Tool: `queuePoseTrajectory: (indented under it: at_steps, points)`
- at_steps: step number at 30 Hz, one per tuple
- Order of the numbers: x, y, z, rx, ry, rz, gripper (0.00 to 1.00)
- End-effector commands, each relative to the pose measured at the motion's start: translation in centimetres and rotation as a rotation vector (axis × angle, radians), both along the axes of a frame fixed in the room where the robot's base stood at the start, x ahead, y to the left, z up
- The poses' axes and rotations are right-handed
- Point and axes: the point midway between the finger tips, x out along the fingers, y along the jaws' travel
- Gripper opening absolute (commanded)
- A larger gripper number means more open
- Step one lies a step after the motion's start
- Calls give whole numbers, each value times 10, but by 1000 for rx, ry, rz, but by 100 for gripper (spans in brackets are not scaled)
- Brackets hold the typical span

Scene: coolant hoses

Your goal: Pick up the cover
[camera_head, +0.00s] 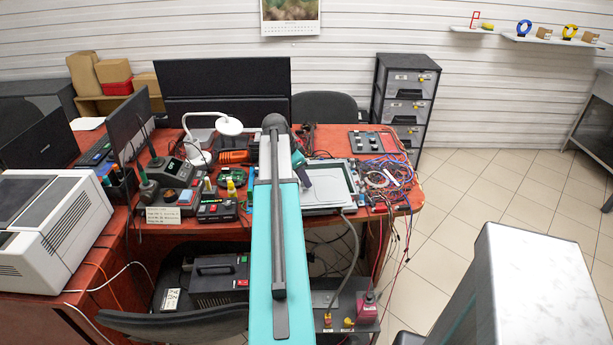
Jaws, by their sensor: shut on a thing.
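A pale grey, flat, rectangular cover (328,186) shows at the table's front right, on or just above a grey tray-like box (322,211). I cannot tell whether it is lifted. My teal arm reaches from the bottom of the picture over the table and hides much of this area. My gripper (306,181) is small and dark beside the arm, at the cover's left part. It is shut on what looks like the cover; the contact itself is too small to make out.
Bundled wires (388,175) and a panel (371,141) lie right of the box. A white lamp (228,126), tools and small devices crowd the left.

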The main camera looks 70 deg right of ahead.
Motion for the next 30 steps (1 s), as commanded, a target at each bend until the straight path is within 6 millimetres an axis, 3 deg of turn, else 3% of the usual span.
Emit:
queuePoseTrajectory:
  at_steps: [3,12,30]
  points:
    - [-3,17,0,-2,0,2,0]
    - [-5,39,4,-1,0,0,0]
    - [-5,43,4,-1,0,-1,0]
